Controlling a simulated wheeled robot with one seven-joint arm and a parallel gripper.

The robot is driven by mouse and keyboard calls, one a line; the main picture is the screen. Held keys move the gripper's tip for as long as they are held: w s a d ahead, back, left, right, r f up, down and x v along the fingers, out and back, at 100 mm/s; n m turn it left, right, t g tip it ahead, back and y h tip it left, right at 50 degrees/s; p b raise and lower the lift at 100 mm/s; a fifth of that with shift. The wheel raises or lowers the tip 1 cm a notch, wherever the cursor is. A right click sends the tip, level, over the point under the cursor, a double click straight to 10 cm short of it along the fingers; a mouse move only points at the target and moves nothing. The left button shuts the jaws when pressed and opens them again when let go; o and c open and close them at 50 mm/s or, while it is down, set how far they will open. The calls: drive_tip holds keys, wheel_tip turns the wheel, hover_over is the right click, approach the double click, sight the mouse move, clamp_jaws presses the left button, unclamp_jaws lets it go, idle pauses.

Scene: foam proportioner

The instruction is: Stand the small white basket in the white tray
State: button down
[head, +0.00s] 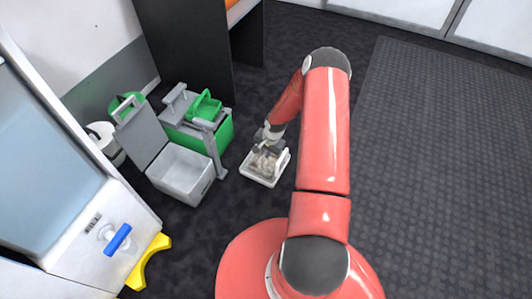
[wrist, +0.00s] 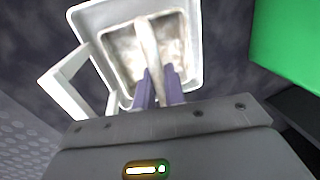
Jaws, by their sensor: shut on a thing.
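The white tray (head: 262,181) is on the dark floor in the middle of the head view, with a raised white frame at its right side. The small white basket (head: 264,163) is within the tray's outline, mostly under my gripper (head: 265,147). In the wrist view the tray's rim (wrist: 84,20) surrounds the pale, mottled basket, and the basket's handle (wrist: 147,45) runs between my purple fingers (wrist: 158,82). My gripper is shut on this handle. The basket looks upright. Whether its base touches the tray floor is hidden.
Left of the tray stand an open grey box (head: 186,172) with its lid up and a green container (head: 217,134) with a grey post beside it. A yellow piece (head: 148,262) is at lower left. A dark textured mat (head: 440,150) covers the right, with open floor.

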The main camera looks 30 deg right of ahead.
drive_tip(key=shift+f, duration=0.25)
drive_tip(key=c, duration=1.5)
unclamp_jaws()
drive_tip(key=shift+r, duration=0.1)
drive_tip(key=shift+r, duration=0.1)
